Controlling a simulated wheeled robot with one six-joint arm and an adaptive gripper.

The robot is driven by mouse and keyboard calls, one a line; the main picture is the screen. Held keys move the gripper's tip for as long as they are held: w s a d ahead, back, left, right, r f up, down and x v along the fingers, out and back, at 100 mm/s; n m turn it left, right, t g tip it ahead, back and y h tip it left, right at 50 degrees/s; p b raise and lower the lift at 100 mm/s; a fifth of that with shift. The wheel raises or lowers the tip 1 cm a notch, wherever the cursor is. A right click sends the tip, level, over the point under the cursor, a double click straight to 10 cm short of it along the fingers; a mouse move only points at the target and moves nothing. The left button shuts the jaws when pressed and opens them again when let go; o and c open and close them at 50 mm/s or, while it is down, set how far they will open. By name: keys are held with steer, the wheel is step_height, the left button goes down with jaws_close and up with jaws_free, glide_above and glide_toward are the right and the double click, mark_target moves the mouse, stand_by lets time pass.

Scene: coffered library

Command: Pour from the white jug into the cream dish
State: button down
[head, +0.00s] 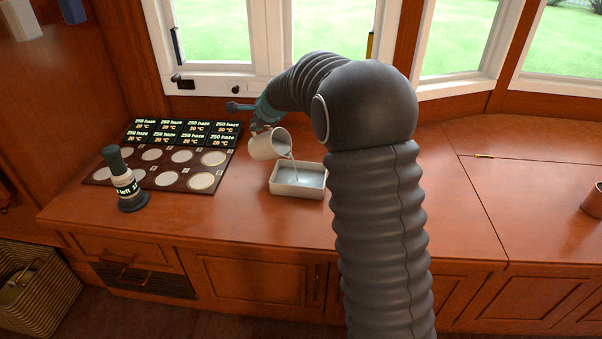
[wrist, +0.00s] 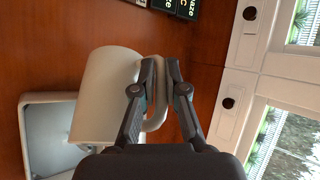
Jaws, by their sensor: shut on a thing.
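The white jug (head: 266,146) is tilted well over to the right above the left part of the cream dish (head: 292,191). A thin pale stream runs from its lip into the dish. Greyish liquid covers the inside of the dish, which stands on the wooden counter. My gripper (head: 263,124) is shut on the jug's handle, behind and above the dish. In the wrist view both fingers (wrist: 160,70) clamp the handle of the jug (wrist: 100,90). The dish (wrist: 48,97) shows partly behind the jug there. The liquid left inside the jug is hidden.
Left of the dish lies a dark panel (head: 196,172) with several pale discs and lit displays. A reddish cup (head: 593,201) is at the far right. Windows line the back; the counter right of my arm is mostly clear.

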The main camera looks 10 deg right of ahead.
steer(key=shift+s+d+f, duration=0.1)
steer(key=shift+b, duration=0.5)
steer(key=shift+s+d+t+y+b, duration=0.2)
steer(key=shift+t+y+b, duration=0.25)
steer(key=shift+b, duration=1.2)
steer(key=shift+a+r+h+p, duration=0.1)
steer(key=shift+r+h+p, duration=0.3)
steer(key=shift+p, duration=0.7)
steer(key=p, duration=0.3)
steer(key=shift+w+a+r+g, duration=0.1)
steer(key=shift+w+a+g, duration=0.05)
steer(key=shift+w+g, duration=0.15)
steer(key=shift+w+a+f+g+b, duration=0.15)
steer(key=shift+f+g+b, duration=0.15)
steer(key=shift+b, duration=0.2)
steer(key=shift+w+a+f+n+g+h, duration=0.1)
steer(key=shift+w+a+n+g+h, duration=0.2)
steer(key=shift+a+g+h, duration=0.25)
steer(key=shift+d, duration=0.15)
